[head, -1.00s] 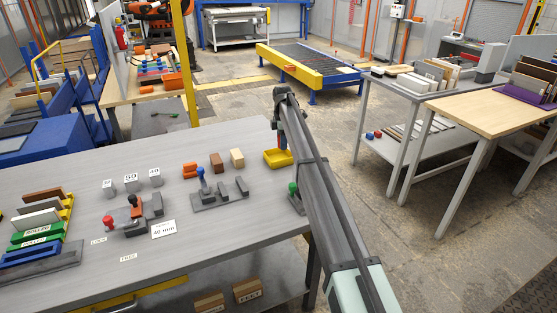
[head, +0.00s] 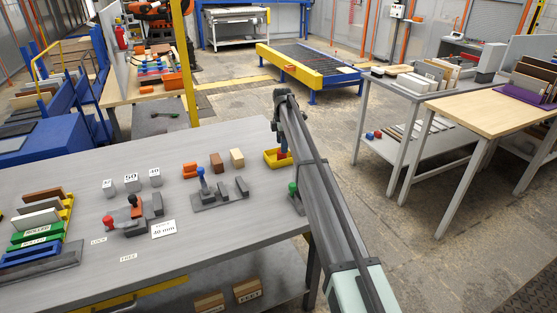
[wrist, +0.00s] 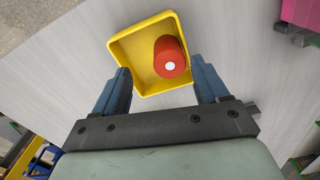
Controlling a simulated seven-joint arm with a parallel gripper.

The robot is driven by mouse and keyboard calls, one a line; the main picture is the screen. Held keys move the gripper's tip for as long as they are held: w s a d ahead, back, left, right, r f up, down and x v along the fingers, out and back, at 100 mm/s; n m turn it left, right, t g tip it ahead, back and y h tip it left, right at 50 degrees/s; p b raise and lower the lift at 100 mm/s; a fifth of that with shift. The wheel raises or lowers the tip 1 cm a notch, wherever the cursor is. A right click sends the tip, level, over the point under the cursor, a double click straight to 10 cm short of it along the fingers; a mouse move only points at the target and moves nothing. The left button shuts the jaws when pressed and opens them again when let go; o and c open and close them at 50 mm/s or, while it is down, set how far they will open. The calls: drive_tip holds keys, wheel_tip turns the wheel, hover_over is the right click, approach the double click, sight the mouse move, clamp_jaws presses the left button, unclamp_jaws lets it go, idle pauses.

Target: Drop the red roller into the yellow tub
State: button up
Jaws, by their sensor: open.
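The yellow tub (wrist: 143,45) lies on the grey table (head: 100,175), and in the head view (head: 271,160) it is near the table's far right corner. The red roller (wrist: 167,62) is inside the tub in the wrist view, against its right side, with a white round spot on the end facing the camera. My gripper (wrist: 160,80) is open over the tub's near edge, its blue fingers to the left and right of the roller with gaps on both sides. In the head view my arm hides part of the tub, and I cannot make out the roller there.
A green-knobbed piece (head: 293,190) is beside my arm at the table's right edge.

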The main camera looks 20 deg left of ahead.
wheel_tip(320, 180, up, 14)
idle(0.6)
drive_tip(key=shift+f, duration=0.1)
drive_tip(key=s+d+f+m+g+h, duration=0.1)
drive_tip(key=s+d+f+m+g, duration=0.15)
drive_tip(key=s+d+f, duration=0.8)
drive_tip(key=s+d+f+m+g+h, duration=0.1)
drive_tip(key=s+d+f+m, duration=0.25)
drive_tip(key=d+f, duration=0.85)
drive_tip(key=s+d+f+m+g+h, duration=0.15)
drive_tip(key=s+d+f, duration=0.5)
drive_tip(key=d, duration=1.05)
drive_tip(key=s+d+f+m+y, duration=0.1)
drive_tip(key=s+d+f+m, duration=0.35)
drive_tip(key=s+f, duration=0.65)
drive_tip(key=s+d+f+m+y, duration=0.1)
drive_tip(key=s+d+f+m, duration=0.35)
drive_tip(key=s+f, duration=0.7)
drive_tip(key=s+d+f+m, duration=0.1)
drive_tip(key=s+f+m, duration=0.1)
drive_tip(key=s, duration=0.7)
drive_tip(key=s+d+f+m+g+y, duration=0.1)
drive_tip(key=s+d+f+m, duration=0.1)
drive_tip(key=s, duration=0.8)
drive_tip(key=s+d+f+m, duration=0.2)
drive_tip(key=s+f+m, duration=0.2)
drive_tip(key=s, duration=0.5)
drive_tip(key=shift+s+d+f+g, duration=0.25)
drive_tip(key=shift+f+g, duration=0.15)
drive_tip(key=shift+f, duration=0.35)
